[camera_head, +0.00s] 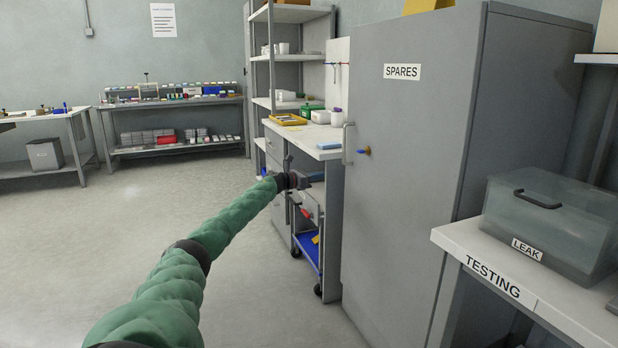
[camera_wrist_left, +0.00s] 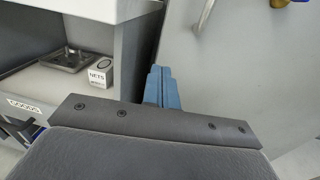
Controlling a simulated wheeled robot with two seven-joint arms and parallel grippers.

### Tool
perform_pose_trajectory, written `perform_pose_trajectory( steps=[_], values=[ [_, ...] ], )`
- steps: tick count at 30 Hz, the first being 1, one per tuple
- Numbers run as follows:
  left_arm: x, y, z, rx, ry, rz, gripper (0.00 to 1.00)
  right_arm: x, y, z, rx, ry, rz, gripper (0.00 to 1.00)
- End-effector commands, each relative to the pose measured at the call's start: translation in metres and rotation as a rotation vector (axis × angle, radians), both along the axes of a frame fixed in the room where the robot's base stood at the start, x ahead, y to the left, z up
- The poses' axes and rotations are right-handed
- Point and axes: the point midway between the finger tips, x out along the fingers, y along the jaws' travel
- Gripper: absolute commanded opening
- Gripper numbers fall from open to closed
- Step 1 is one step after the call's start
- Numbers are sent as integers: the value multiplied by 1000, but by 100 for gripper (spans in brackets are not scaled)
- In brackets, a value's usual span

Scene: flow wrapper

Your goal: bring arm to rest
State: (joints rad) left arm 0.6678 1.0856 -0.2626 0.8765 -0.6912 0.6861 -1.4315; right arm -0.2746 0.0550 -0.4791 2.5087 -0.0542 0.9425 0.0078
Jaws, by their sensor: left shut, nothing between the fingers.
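My left arm reaches forward from the bottom of the head view, in a green sleeve. Its left gripper (camera_head: 314,177) is in front of the workbench end, to the left of the grey SPARES cabinet (camera_head: 400,150). In the left wrist view the blue fingers of the left gripper (camera_wrist_left: 162,88) lie together, shut and empty. They point toward the gap between the bench and the cabinet front. My right gripper shows in neither view.
A trolley with a blue lower shelf (camera_head: 308,250) stands under the gripper. A cabinet handle (camera_head: 347,143) sticks out close by. A white box marked NETS (camera_wrist_left: 101,72) sits on a shelf. A testing bench (camera_head: 540,285) with a LEAK box (camera_head: 550,220) is at right. Open floor (camera_head: 150,220) lies left.

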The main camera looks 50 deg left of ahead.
Motion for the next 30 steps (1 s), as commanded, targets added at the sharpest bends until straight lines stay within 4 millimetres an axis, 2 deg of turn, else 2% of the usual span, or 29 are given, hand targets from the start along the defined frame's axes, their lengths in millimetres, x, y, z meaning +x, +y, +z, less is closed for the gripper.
perform_pose_trajectory(
  steps=[6,12,24,27,30],
  values=[
    [-19,7,0,0,1,0,0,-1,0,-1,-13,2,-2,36],
    [-30,9,0,1,1,0,0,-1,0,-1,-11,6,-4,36],
    [-33,10,0,-1,0,0,0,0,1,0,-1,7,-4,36],
    [-27,0,-10,-24,2,2,0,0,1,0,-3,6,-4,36],
    [-15,-27,-34,-88,7,9,0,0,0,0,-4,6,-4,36]
  ],
)
